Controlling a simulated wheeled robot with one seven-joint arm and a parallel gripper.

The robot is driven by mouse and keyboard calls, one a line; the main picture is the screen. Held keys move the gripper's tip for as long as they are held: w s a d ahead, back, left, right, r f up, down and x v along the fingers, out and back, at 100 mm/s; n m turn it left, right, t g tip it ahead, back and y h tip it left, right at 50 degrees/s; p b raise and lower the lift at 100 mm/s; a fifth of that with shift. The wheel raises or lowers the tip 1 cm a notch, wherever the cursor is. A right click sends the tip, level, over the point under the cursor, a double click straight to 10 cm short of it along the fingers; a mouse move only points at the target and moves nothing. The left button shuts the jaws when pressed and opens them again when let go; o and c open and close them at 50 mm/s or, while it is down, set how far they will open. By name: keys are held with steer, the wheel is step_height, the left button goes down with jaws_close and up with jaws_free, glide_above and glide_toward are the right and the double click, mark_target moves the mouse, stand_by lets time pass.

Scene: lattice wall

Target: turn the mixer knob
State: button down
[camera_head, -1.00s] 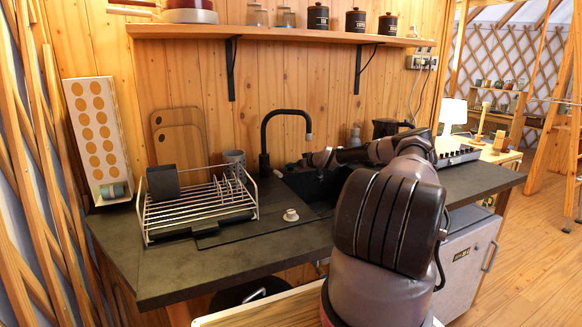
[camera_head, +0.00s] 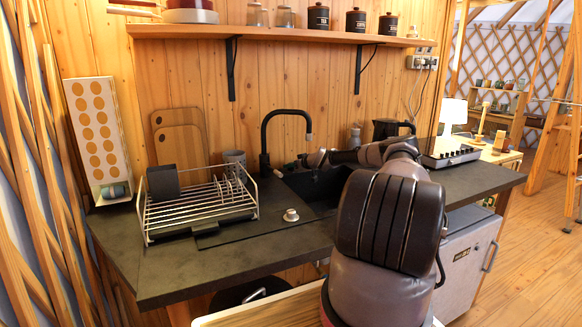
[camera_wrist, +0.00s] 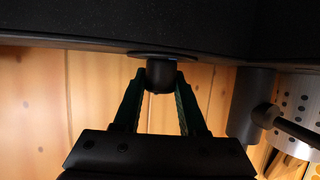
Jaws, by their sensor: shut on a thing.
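The mixer knob (camera_wrist: 160,76) is a short, dark, round stub on the dark counter surface, which fills the top of the wrist view. My gripper (camera_wrist: 162,84) has one finger on each side of it and is shut on it. The black tap (camera_head: 265,140) stands at the back of the counter in the head view, left of my gripper. The tap's base (camera_wrist: 249,105) and its side lever show right of the knob in the wrist view. In the head view the knob is too small or hidden to make out.
A perforated metal utensil cup (camera_wrist: 296,104) stands just beyond the tap base. A dish rack (camera_head: 200,212) stands left on the counter (camera_head: 180,265). The dark sink (camera_head: 315,187) lies below my wrist. A black kettle (camera_head: 385,129) and hob (camera_head: 450,153) are to the right.

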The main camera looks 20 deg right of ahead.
steer(key=shift+a+h, duration=0.1)
steer(key=shift+h, duration=0.2)
steer(key=shift+a+r+m+h, duration=0.1)
steer(key=shift+m+h, duration=2.8)
steer(key=shift+h, duration=0.2)
steer(key=shift+d, duration=0.25)
steer(key=shift+c, duration=2.3)
jaws_free()
steer(key=v, duration=1.1)
